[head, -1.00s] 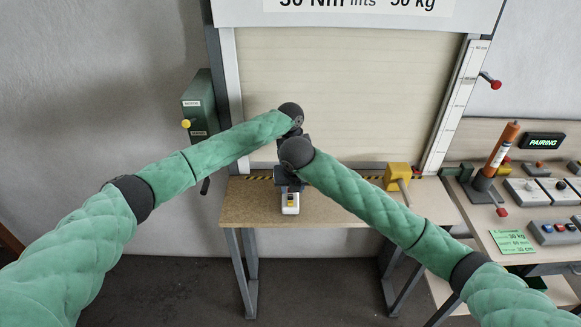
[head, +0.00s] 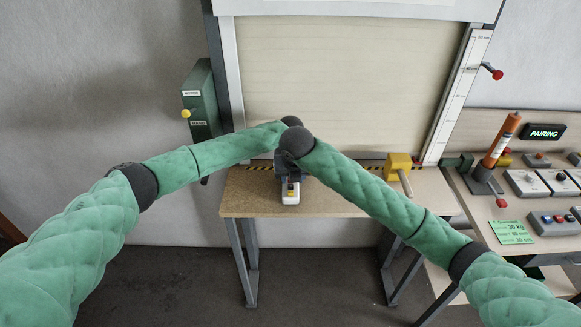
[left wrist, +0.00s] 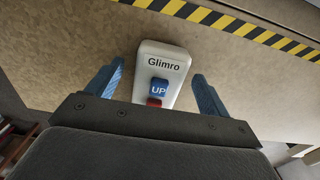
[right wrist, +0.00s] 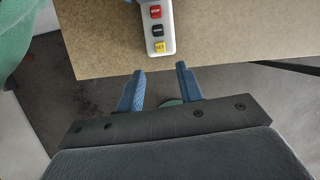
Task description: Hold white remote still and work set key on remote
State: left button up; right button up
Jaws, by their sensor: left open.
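The white remote (head: 290,197) lies on the wooden table (head: 245,199) near its front edge. In the left wrist view the remote (left wrist: 162,70) shows the name Glimro, a blue UP key and part of a red key. My left gripper (left wrist: 157,69) is open, with one blue finger on each side of the remote and gaps visible. In the right wrist view the yellow SET key (right wrist: 160,47) is at the remote's near end, below a black key and the red STOP key. My right gripper (right wrist: 159,68) is partly open and empty, its fingertips just short of that end.
A yellow block with a handle (head: 398,165) stands on the table to the right. The shutter (head: 345,90) rises behind. A green box (head: 200,105) is on the left wall. A side bench (head: 480,205) at right carries an orange cylinder (head: 502,140) and several control boxes.

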pick_arm(q)
jog(key=shift+f, duration=0.2)
jog(key=c, duration=1.1)
jog(key=shift+c, duration=0.4)
pick_arm(e)
grip_shut()
dwell(0.5)
